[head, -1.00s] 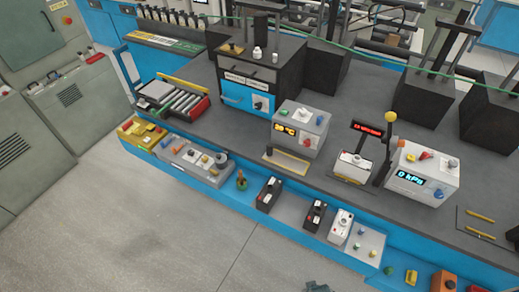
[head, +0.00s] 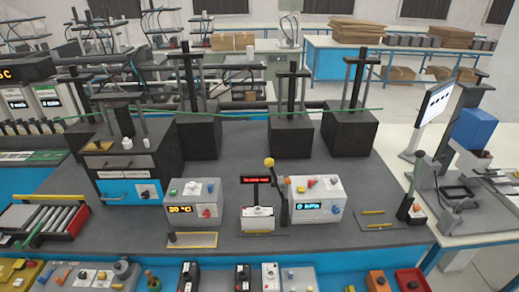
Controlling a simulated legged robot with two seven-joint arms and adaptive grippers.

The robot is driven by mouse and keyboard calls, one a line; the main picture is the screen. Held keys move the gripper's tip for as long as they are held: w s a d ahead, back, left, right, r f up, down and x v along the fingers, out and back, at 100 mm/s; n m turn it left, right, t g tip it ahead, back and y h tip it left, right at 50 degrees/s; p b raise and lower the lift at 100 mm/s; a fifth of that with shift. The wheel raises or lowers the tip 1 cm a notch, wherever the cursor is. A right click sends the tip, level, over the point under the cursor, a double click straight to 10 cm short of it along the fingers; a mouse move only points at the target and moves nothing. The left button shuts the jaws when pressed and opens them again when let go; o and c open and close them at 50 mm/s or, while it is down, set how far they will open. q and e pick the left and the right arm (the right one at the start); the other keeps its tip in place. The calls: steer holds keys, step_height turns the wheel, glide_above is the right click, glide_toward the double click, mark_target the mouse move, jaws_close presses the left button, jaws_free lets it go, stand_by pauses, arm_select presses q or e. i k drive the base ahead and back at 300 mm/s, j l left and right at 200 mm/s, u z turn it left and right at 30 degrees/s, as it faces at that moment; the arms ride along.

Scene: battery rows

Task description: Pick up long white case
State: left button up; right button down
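A long white case (head: 270,277) with small controls on its top stands at the bottom edge of the head view, in the blue front shelf of the bench. Its lower end is cut off by the picture edge. It stands to the right of two dark cases of similar shape, the nearer one (head: 242,277) and the farther one (head: 189,276). A grey-white tray (head: 301,279) with small knobs is close on its right. Neither of my grippers shows in the head view.
On the dark bench top behind stand a 20 °C box (head: 195,201), a small red-display stand (head: 257,218) and a kPa box (head: 316,198). An orange box (head: 381,281) and a red bin (head: 411,280) are farther right on the shelf. A second table is at right.

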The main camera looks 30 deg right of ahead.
mark_target(252, 223)
steer(key=z, duration=1.05)
